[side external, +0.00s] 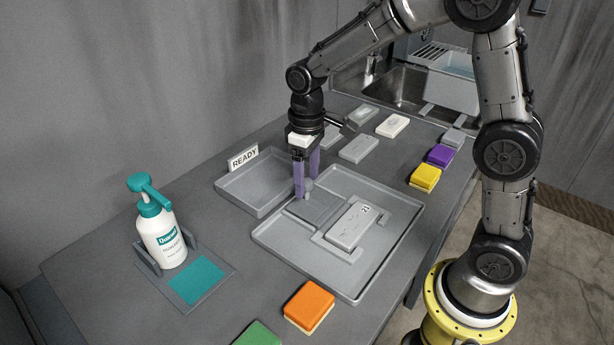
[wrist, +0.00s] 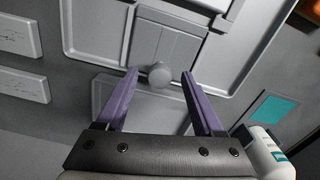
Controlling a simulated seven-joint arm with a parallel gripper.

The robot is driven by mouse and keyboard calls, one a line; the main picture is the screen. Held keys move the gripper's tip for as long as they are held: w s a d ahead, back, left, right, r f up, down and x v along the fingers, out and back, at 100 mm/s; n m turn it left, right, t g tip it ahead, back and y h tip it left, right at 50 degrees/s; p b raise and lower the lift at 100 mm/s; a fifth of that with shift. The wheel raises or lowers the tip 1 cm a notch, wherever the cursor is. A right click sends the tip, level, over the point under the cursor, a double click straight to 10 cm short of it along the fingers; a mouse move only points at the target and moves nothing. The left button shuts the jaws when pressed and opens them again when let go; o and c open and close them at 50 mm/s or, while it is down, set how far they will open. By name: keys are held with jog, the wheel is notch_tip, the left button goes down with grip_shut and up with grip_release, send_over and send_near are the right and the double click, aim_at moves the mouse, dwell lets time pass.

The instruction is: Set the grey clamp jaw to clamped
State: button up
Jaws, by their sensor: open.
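The grey clamp jaw (side external: 318,208) is a flat plate with a round knob (side external: 308,185) at its back edge, in a shallow grey tray (side external: 268,243). In the wrist view the jaw (wrist: 175,45) is at top centre and its knob (wrist: 160,76) is below it. A pale block (side external: 347,228) marked with a number lies in front of the jaw, by a grey bracket (side external: 379,231). My gripper (side external: 306,186) points down at the knob. In the wrist view my gripper (wrist: 160,74) is open, with its purple fingers on either side of the knob. I cannot tell whether they touch it.
A shallow tray with a READY sign (side external: 243,158) stands behind left. A spray bottle (side external: 161,232) stands at left, also in the wrist view (wrist: 268,152). An orange sponge (side external: 309,305) is in front; yellow (side external: 425,177) and purple (side external: 440,155) ones are at right.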

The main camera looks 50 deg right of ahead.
jog(key=shift+f, duration=0.1)
grip_shut()
dwell(0.3)
dwell(1.1)
